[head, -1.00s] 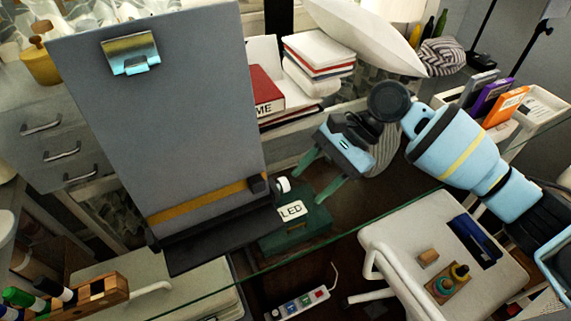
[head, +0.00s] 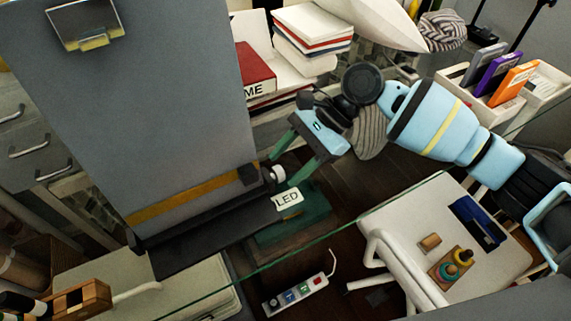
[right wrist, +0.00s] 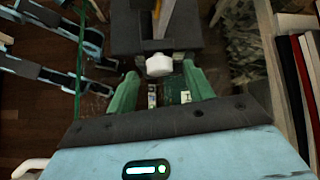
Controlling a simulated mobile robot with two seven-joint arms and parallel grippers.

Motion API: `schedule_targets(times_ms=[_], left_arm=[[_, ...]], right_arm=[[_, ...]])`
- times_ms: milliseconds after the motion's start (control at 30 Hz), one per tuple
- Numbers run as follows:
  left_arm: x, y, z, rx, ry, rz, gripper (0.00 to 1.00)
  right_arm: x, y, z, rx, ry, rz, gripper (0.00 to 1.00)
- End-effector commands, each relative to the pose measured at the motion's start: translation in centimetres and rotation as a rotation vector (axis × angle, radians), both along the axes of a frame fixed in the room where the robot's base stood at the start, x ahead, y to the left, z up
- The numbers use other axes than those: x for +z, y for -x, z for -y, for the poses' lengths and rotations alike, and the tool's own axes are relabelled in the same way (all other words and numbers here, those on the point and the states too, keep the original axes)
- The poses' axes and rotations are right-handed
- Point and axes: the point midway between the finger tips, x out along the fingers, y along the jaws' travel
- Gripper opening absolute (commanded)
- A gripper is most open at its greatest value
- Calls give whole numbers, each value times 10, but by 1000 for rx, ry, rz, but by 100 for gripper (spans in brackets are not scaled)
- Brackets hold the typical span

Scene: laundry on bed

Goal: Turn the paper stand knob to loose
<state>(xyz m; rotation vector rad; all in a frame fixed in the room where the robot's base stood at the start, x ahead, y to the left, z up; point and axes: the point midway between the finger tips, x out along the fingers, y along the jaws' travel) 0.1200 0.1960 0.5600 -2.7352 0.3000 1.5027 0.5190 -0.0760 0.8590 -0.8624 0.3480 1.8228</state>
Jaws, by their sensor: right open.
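The paper stand (head: 170,110) is a tall grey board with a metal clip at the top and a yellow strip above a dark ledge. Its white knob (head: 278,173) sticks out from the lower right side. In the right wrist view the knob (right wrist: 159,65) is between the tips of the green fingers. My right gripper (head: 284,168) is open, with one finger on each side of the knob; I see no clear contact. In the right wrist view the gripper (right wrist: 160,84) shows a gap on both sides of the knob. My left gripper is not in view.
The stand is on a glass table whose edge (head: 300,250) runs diagonally. A white chair (head: 445,230) holding small items is at the lower right.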

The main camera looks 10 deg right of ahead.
Motion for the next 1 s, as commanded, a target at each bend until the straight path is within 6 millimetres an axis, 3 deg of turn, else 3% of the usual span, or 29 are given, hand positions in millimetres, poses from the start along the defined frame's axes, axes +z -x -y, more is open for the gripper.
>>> schedule_targets(times_ms=[467, 800, 1000], left_arm=[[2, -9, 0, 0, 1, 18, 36], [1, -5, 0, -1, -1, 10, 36], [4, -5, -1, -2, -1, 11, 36]], right_arm=[[-9, 3, -9, 1, 0, 1, 50], [-9, 3, -9, 1, 0, 1, 7], [-8, 3, -9, 1, -2, 8, 7]])
